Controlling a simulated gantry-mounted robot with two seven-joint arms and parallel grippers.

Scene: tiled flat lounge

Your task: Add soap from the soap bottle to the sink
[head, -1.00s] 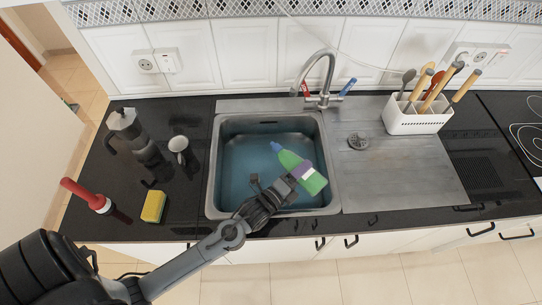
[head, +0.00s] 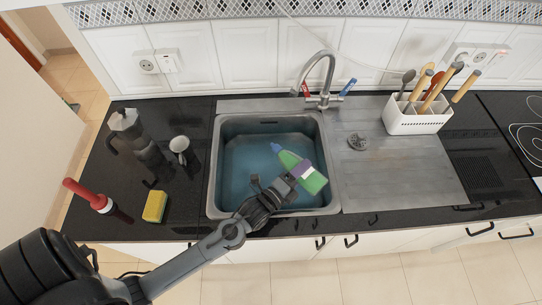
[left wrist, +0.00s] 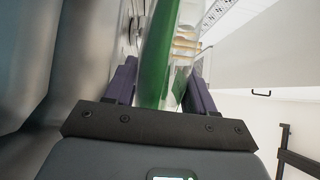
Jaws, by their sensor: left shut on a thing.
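In the left wrist view the green bottle (left wrist: 157,60) stands between the two purple fingers. The sink (head: 213,165) is a grey metal basin with bluish water in it. I cannot tell whether soap is coming out. My right gripper is not in view.
A curved faucet (head: 329,75) stands behind the basin. A white utensil holder (head: 415,122) is at the right on the metal drainboard (head: 400,170).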

